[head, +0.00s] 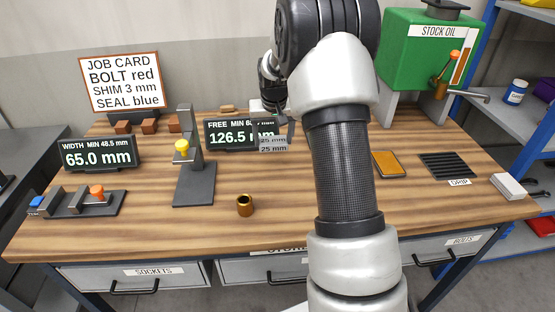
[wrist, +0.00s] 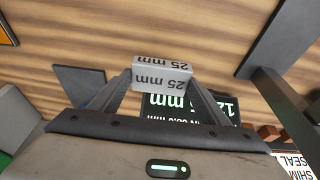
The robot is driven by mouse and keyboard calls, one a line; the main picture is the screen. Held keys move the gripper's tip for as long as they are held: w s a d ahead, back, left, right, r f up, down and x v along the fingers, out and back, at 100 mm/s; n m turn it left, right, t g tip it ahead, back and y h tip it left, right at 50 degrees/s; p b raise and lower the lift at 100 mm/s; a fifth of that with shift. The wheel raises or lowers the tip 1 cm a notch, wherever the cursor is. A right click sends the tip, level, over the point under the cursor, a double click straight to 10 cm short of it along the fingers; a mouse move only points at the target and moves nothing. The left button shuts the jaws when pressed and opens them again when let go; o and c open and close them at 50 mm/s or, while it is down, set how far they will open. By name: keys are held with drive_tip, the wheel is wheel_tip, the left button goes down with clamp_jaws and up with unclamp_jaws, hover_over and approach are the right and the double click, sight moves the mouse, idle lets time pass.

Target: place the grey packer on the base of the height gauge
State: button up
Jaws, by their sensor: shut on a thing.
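The grey packer (head: 273,143), a small block marked 25 mm, is held in my gripper (head: 275,132) above the table, in front of the height display. In the wrist view the packer (wrist: 162,78) sits between the two fingers, which are shut on it. The height gauge (head: 187,150) stands left of my gripper, with a dark upright column, a yellow knob and a flat dark base (head: 195,190). The base top looks bare. In the wrist view, a dark plate at the right edge (wrist: 285,35) appears to be this base. The packer is apart from it.
A display (head: 225,134) reading 126.5 mm stands behind the gauge. The width gauge (head: 85,202) is at left. An orange tray (head: 388,164) and drip grate (head: 447,165) lie right of my arm.

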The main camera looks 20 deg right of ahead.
wheel_tip(320, 180, down, 8)
drive_tip(key=shift+f, duration=0.25)
drive_tip(key=shift+f, duration=0.25)
drive_tip(key=o, duration=1.1)
drive_tip(key=shift+r, duration=0.1)
